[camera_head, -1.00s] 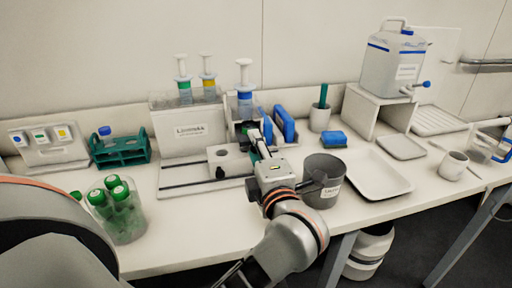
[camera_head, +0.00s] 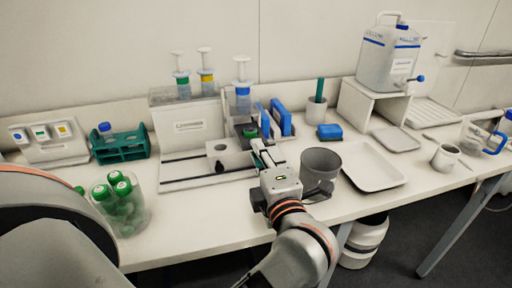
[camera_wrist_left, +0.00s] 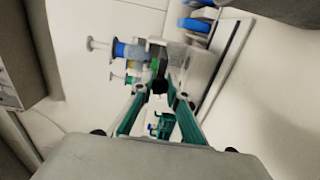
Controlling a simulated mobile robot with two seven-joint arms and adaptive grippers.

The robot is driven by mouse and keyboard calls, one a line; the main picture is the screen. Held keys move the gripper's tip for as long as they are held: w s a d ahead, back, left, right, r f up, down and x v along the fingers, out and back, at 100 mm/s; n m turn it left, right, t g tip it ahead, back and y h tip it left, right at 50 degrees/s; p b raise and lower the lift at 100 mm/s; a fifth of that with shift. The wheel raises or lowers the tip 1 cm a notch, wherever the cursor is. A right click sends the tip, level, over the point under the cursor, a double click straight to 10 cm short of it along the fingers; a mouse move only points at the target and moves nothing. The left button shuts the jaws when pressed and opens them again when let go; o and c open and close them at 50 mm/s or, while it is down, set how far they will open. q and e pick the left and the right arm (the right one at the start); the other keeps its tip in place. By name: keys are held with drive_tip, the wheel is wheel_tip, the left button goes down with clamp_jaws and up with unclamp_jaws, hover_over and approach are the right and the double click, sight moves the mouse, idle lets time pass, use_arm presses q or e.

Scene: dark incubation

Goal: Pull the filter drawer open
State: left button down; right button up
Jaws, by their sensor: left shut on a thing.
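My left gripper (camera_head: 260,148) reaches over the bench from the front, to the right of the white block (camera_head: 226,152) with a black knob. In the left wrist view, its teal fingers (camera_wrist_left: 160,90) close on a small dark part, which looks like a handle or knob. A green-topped piece (camera_head: 250,132) sits just beyond the fingertips, below a blue-banded syringe (camera_head: 242,95). The filter drawer is not clearly distinguishable; the fingers and the crowded parts around them hide its front. My right gripper is not in view.
A grey cup (camera_head: 320,168) stands close to the right of my left gripper. A white tray (camera_head: 372,183) lies farther right. A beaker of green-capped tubes (camera_head: 120,208) stands at the left front. Blue upright pieces (camera_head: 280,117) stand behind the gripper.

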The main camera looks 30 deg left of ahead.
use_arm(q)
drive_tip(key=c, duration=1.9)
unclamp_jaws()
drive_tip(key=shift+w, duration=0.1)
